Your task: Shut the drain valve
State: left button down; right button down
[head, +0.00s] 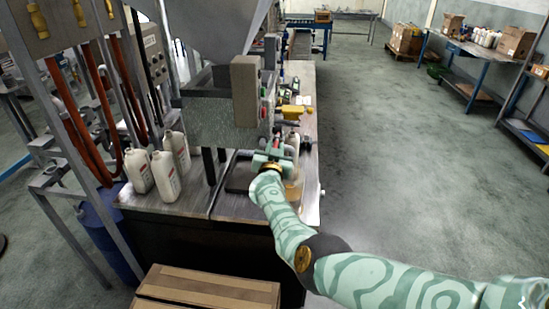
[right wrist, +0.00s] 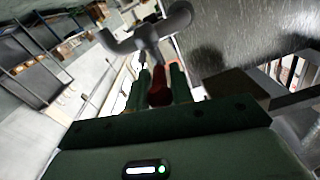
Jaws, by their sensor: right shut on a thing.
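My right gripper (head: 272,157) is at the front right of the filling machine (head: 215,120), its arm reaching in from the lower right. In the right wrist view its two green fingers (right wrist: 159,85) are shut around a dark red piece (right wrist: 159,93), which looks like part of the drain valve. A grey, branched metal fitting (right wrist: 150,36) stands just beyond the fingertips. In the head view the gripper hides most of the valve, and I cannot tell how far it is turned. My left gripper is out of view.
White bottles (head: 166,174) stand on the metal bench (head: 190,203) at left. Another bottle (head: 293,139) stands close behind my gripper. A cardboard box (head: 208,291) is in front, below the bench. The floor to the right (head: 400,150) is clear.

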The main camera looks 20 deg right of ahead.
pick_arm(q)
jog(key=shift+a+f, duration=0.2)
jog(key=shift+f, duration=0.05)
pick_arm(e)
jog(key=shift+r+h, duration=0.1)
jog(key=shift+h, duration=0.2)
jog(key=c, duration=1.4)
grip_release()
jog(key=shift+w, duration=0.2)
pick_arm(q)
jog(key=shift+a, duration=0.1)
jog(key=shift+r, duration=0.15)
